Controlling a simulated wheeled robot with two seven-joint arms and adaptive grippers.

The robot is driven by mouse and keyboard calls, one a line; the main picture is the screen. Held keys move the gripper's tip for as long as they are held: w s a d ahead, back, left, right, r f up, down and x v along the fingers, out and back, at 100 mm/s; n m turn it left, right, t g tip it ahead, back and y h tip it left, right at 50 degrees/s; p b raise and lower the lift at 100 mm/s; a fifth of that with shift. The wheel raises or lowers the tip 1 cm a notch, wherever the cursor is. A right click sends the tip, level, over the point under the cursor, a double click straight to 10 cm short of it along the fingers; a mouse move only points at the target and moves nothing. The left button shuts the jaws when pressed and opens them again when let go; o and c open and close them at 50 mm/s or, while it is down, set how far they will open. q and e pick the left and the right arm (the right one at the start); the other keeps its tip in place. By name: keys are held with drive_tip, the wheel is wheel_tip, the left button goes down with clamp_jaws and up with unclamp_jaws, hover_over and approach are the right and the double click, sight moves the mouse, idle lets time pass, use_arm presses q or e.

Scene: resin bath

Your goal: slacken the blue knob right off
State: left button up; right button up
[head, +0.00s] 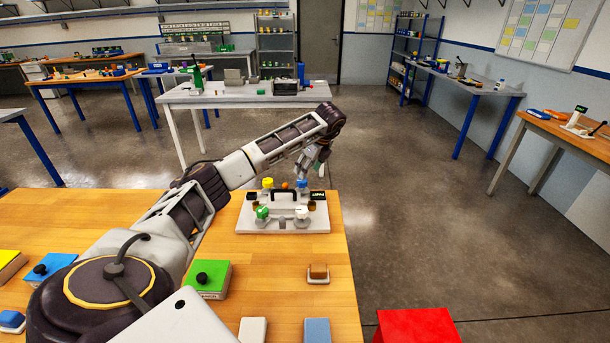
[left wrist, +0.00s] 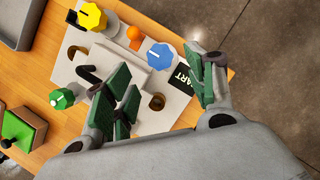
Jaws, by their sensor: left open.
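The blue knob (head: 302,183) sits at the back right of the white resin bath panel (head: 285,222). In the left wrist view the blue knob (left wrist: 160,55) is a scalloped disc with a white line across it. My left gripper (head: 315,167) is over the panel's back right. In the left wrist view the left gripper (left wrist: 165,88) is open, with green pads spread apart and nothing between them. The knob lies beyond the fingertips, between the two fingers' directions; the exact gap cannot be told. My right gripper is out of view.
Beside it on the panel are a yellow knob (head: 267,183), an orange ball (left wrist: 134,33), a green knob (head: 262,212) and a white knob (head: 302,212). A green box (head: 216,282) and a small brown block (head: 319,271) stand nearer. The wooden table's right edge is close.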

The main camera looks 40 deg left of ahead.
use_arm(q)
drive_tip(key=v, duration=0.5)
drive_tip(key=shift+r, duration=0.15)
drive_tip(key=shift+d, duration=0.1)
idle(0.6)
